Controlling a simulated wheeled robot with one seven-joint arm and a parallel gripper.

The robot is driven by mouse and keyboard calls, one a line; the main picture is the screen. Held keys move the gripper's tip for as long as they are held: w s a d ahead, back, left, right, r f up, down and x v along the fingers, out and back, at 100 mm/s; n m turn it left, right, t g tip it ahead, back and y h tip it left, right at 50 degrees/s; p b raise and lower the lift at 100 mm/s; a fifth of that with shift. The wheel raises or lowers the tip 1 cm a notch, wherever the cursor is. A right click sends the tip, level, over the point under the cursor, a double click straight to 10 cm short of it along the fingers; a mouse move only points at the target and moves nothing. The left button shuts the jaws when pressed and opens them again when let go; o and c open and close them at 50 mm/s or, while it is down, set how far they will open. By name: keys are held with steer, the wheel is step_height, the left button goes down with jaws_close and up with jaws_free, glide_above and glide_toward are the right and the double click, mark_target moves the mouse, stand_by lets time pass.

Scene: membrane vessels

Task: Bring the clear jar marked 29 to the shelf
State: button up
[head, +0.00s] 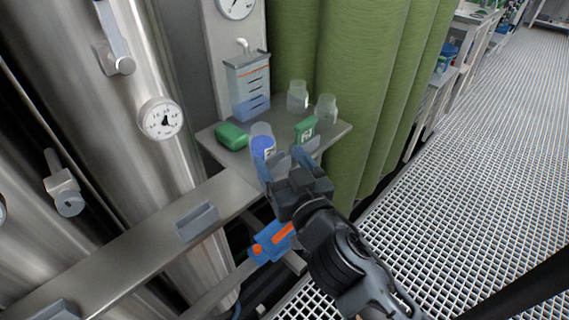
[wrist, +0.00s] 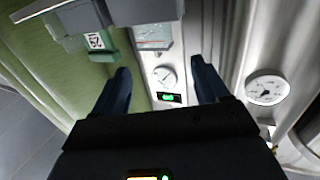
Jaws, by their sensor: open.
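Two clear jars (head: 297,97) (head: 325,110) stand upright at the back of a small grey shelf (head: 212,142). No number can be read on either. A jar with blue contents (head: 262,146) stands at the shelf's front; its pale label is partly hidden by a finger. My gripper (head: 284,163) is open at the shelf's front edge, close to the blue jar; I cannot tell if they touch. The wrist view also shows my gripper (wrist: 162,85), with nothing between its fingers. The jar marked 29 cannot be made out.
A green labelled block (head: 305,130) and a green rounded item (head: 231,136) are on the shelf. A clear tank with blue liquid (head: 249,86) is behind. Steel vessels with a gauge (head: 160,119) stand left, a green curtain (head: 365,90) behind. The grating floor (head: 480,180) is clear.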

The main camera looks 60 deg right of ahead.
steer(key=s+a+f+n+t+y, duration=0.1)
steer(key=s+a+f+n+y, duration=0.15)
steer(key=s+a+y, duration=0.4)
steer(key=s+a+f+n+y, duration=0.1)
steer(key=s+a+n+y, duration=0.25)
steer(key=s+a, duration=0.45)
steer(key=s+a+r+n+y, duration=0.1)
steer(key=s+r, duration=0.1)
steer(key=s, duration=0.4)
steer(key=shift+n, duration=0.4)
steer(key=shift+s+r, duration=0.1)
steer(key=shift+r, duration=0.05)
steer(key=shift+r+p, duration=0.9)
steer(key=shift+p, duration=0.15)
